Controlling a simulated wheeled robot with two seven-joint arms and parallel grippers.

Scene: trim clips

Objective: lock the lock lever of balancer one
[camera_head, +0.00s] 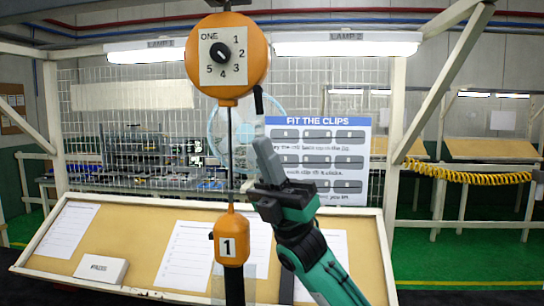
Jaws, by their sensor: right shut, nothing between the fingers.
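Balancer one (202,82) is an orange round housing with a white dial plate marked ONE and numbers, and a black knob (220,53). A short black lever (258,100), which looks like the lock lever, hangs down at the housing's lower right. A cable runs down from the housing to an orange weight-like body (228,222) labelled 1. My right gripper (264,146) is shut and empty, its grey fingers pointing up just below the lever. Whether the fingertips touch the lever I cannot tell. My left gripper is not in view.
A slanted board (140,238) with paper sheets and a small white box (100,269) lies below. A sign (318,123) reading FIT THE CLIPS stands behind my right gripper. A wire mesh and wooden posts stand behind. Lamps hang above left and right.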

